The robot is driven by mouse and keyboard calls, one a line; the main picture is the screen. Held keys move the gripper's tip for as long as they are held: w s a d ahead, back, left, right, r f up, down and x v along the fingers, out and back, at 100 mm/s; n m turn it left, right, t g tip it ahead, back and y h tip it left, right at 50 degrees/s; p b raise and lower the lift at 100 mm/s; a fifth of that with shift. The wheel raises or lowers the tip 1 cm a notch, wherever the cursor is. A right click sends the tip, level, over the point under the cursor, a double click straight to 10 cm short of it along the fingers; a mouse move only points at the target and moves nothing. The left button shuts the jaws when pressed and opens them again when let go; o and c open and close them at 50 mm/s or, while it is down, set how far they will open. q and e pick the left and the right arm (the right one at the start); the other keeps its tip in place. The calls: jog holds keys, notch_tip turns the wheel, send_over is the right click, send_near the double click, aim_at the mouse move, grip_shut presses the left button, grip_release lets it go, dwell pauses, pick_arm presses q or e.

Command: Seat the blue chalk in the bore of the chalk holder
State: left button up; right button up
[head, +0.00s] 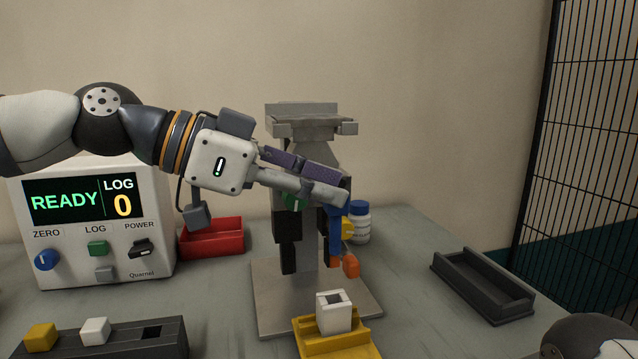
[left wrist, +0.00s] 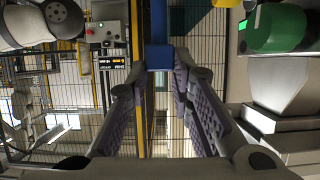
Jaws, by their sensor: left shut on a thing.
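My left gripper (head: 338,193) comes in from the left and is shut on the blue chalk (head: 335,236), which hangs upright below the fingertips. In the left wrist view the blue chalk (left wrist: 158,52) shows between the two fingertips (left wrist: 158,74). A white block with a dark square bore, which looks like the chalk holder (head: 335,316), sits in a yellow cradle (head: 340,346) at the bottom centre. The chalk is above the holder in the picture and apart from it. My right gripper is not in view.
A grey clamp stand (head: 312,127) rises behind the gripper, with a white bottle (head: 360,231) beside it. A dark rack (head: 65,347) holds yellow and white chalks. A display box (head: 95,225), red tray (head: 212,243) and black tray (head: 482,284) stand around. Bare table shows right of centre.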

pick_arm(q)
notch_tip(320, 180, down, 6)
jog(key=shift+r+b, duration=0.15)
jog(key=shift+b, duration=0.25)
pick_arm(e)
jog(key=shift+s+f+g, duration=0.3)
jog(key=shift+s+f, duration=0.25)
pick_arm(q)
jog(key=shift+r, duration=0.1)
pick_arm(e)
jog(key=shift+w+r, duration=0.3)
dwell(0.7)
pick_arm(q)
jog(key=shift+f+b, duration=0.5)
jog(key=shift+f, duration=2.9)
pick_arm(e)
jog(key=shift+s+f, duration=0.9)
pick_arm(q)
jog(key=o, duration=1)
jog(key=v, duration=1.2)
jog(key=shift+r, duration=0.1)
